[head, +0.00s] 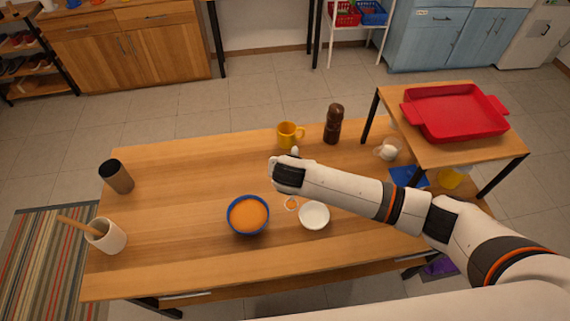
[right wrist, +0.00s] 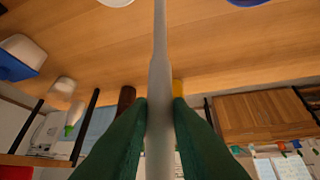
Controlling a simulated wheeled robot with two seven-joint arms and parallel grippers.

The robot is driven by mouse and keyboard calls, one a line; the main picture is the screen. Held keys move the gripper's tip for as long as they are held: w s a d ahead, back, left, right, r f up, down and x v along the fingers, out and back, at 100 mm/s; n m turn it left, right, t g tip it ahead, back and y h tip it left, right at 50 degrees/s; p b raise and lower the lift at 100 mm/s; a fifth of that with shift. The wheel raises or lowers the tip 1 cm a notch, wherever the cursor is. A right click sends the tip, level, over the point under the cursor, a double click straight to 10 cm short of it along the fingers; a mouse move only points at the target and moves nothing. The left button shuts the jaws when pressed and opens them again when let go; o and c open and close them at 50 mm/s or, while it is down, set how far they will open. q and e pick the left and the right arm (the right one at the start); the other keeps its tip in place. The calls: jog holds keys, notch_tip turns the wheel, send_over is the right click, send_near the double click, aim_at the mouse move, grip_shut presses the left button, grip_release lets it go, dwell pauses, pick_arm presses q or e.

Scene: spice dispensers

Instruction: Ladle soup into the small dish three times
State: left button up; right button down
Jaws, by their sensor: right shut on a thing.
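A blue bowl (head: 248,215) of orange soup stands on the wooden table. The small white dish (head: 314,215) stands to its right and looks empty or nearly so. My right gripper (head: 288,174) is shut on the ladle's pale handle, above and behind the gap between bowl and dish. In the right wrist view the gripper (right wrist: 160,115) grips the ladle (right wrist: 160,75), whose handle runs out of the top of the picture. The ladle's small scoop (head: 291,204) shows orange in the head view, between bowl and dish, beside the dish's left rim. My left gripper is not in view.
A yellow mug (head: 289,135) and a brown pepper mill (head: 333,124) stand behind the gripper. A dark cup (head: 116,177) and a white utensil pot (head: 105,236) stand at left. A raised shelf with a red tray (head: 455,112) is at right. The table's left middle is clear.

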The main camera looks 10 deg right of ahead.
jog(key=s+d+f+m+t+y+b, duration=0.1)
jog(key=d+f+y+b, duration=0.4)
jog(key=d+b, duration=0.5)
jog(key=s+d+f+m+t+y+b, duration=0.2)
jog(key=d+f+m+t+y+b, duration=0.2)
jog(key=d+f+b, duration=0.5)
jog(key=d+m+y+b, duration=0.1)
jog(key=m+y+b, duration=0.1)
jog(key=b, duration=0.3)
jog(key=shift+s+f+t+y, duration=0.3)
dwell(2.2)
